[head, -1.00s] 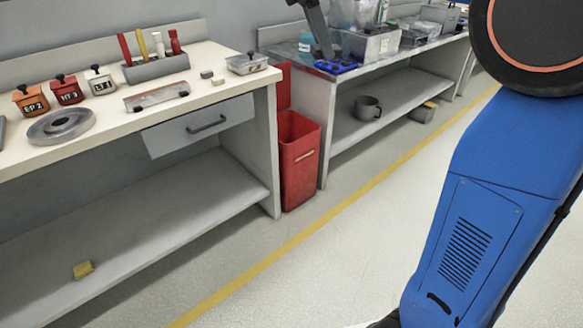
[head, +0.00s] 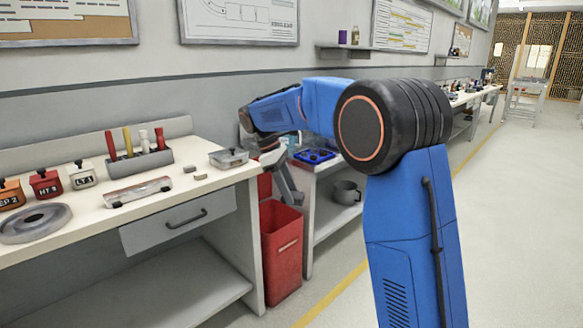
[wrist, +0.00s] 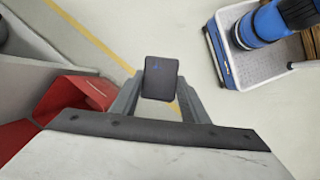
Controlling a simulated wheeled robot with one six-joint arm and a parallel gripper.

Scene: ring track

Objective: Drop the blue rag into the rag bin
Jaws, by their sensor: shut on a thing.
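My gripper (wrist: 159,85) is shut, with a dark, flat piece between its fingertips in the wrist view. The red rag bin (head: 282,262) stands on the floor between two benches, open at the top. In the head view my gripper (head: 292,195) points down near the bin's upper rim. In the wrist view the bin (wrist: 85,92) lies left of the fingertips, so the held piece appears beside its opening.
A near bench (head: 225,178) with a drawer stands left of the bin. The floor (head: 500,230) at right is clear.

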